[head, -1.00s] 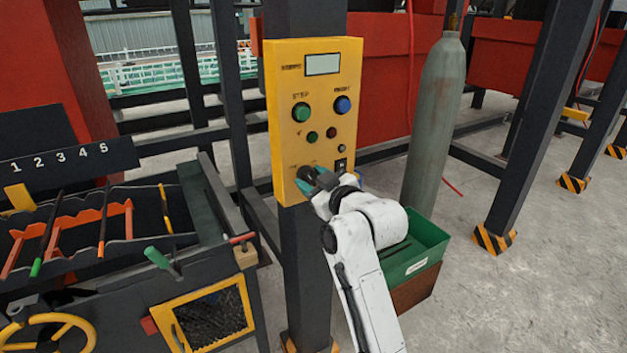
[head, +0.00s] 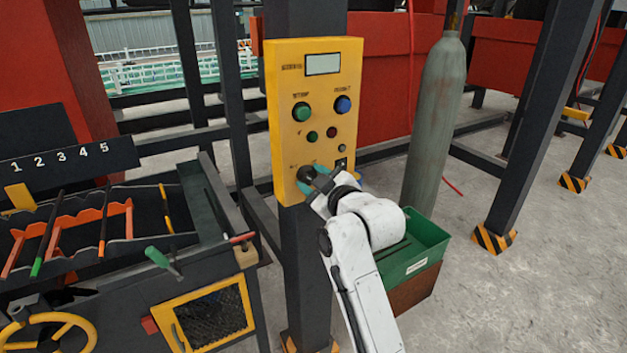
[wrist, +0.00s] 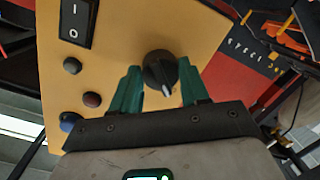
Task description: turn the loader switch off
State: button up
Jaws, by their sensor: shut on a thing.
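A yellow control panel (head: 286,130) is fixed to a dark post. A black rotary knob (wrist: 158,68) with a white pointer mark sits on its lower left part. I take this knob for the loader switch; its label is too small to read. The knob also shows in the head view (head: 305,174), partly hidden by my gripper. My gripper (wrist: 160,80), with teal fingers, is shut on the knob, one finger on each side. In the wrist view the white mark points toward the gripper's palm, slightly to the right.
A black I/O rocker switch (wrist: 78,22) is near the knob. The panel also carries a green button (head: 301,112), a blue button (head: 343,105) and smaller buttons. A grey gas cylinder (head: 432,130) and a green bin (head: 425,258) stand to the right, a dark machine to the left.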

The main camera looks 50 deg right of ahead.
jog(key=o, duration=1.1)
jog(key=shift+c, duration=0.2)
jog(key=b+v, duration=0.1)
jog(key=v, duration=0.9)
jog(key=shift+s, duration=0.35)
jog(key=shift+a+r, duration=0.1)
jog(key=shift+a, duration=0.05)
jog(key=s+a+f+m+g+y, duration=0.1)
jog(key=s+a+f+g+y, duration=0.2)
jog(key=f, duration=0.6)
jog(key=s+a+f+m+g, duration=0.1)
jog(key=s+a+f+g, duration=0.3)
jog(key=f, duration=0.5)
jog(key=s+a+f+m+g, duration=0.1)
jog(key=s+a+f+g, duration=0.2)
jog(key=s+f, duration=0.4)
jog(key=s+a+f+m+g+y, duration=0.1)
jog(key=s+a+f+g, duration=0.3)
jog(key=s+f, duration=0.4)
jog(key=shift+s+a+g, duration=0.3)
jog(key=shift+s+g, duration=0.3)
jog(key=shift+s, duration=0.6)
